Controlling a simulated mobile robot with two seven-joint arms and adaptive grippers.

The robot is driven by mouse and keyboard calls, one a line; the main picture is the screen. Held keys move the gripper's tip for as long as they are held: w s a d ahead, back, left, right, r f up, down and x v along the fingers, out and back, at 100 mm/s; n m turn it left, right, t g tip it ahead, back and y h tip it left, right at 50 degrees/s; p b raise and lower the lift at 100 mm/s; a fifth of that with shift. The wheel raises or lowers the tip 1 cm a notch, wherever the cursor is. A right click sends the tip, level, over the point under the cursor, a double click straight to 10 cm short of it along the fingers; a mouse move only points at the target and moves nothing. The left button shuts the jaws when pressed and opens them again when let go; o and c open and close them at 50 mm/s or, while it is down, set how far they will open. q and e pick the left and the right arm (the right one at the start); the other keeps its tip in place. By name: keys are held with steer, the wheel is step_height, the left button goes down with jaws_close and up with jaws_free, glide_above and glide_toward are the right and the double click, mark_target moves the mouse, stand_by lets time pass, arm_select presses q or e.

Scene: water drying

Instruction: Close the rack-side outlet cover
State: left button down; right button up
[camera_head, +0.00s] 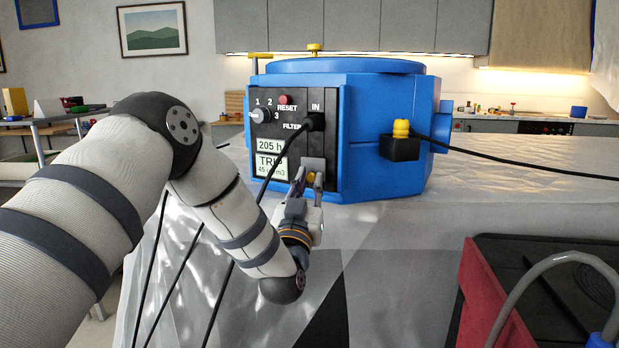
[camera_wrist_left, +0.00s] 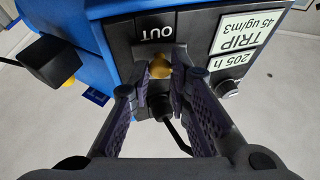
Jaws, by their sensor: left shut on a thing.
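The blue octagonal machine (camera_head: 385,150) stands on the sheet-covered surface, with a black control panel (camera_head: 330,130) on its front. A black plug (camera_head: 315,122) sits under the IN label. Below it a grey flap-like plate (camera_head: 313,164) shows, partly behind my gripper. My left gripper (camera_head: 309,181) is shut on a small yellow piece at the panel. In the left wrist view the yellow piece (camera_wrist_left: 160,66) is between the fingertips beside the upside-down OUT label (camera_wrist_left: 156,32). I cannot tell whether this piece belongs to the cover. My right gripper is not in view.
Black cables hang in front of the panel, near my left arm. A yellow-capped black fitting (camera_head: 400,146) juts from the machine's right side, with a cable running right. A red-sided box (camera_head: 478,300) with a grey hose stands at the lower right. The sheet (camera_head: 400,240) below the machine is mostly clear.

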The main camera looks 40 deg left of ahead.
arm_select(q)
steer(key=shift+w+a+m+t+h+p, duration=0.1)
steer(key=shift+a+m+t+h+p, duration=0.25)
steer(key=shift+h, duration=0.5)
steer(key=shift+w+a+m+t+h, duration=0.1)
steer(key=shift+m+t+h, duration=0.15)
steer(key=shift+m+h, duration=0.5)
steer(key=shift+a+m+t+h+p, duration=0.2)
steer(key=shift+m+t+h, duration=0.1)
steer(key=shift+h, duration=0.7)
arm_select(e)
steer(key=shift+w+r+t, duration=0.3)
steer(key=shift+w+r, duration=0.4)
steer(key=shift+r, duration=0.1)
arm_select(q)
steer(key=c, duration=1.5)
jaws_free()
steer(key=v, duration=1.2)
steer(key=shift+r, duration=0.1)
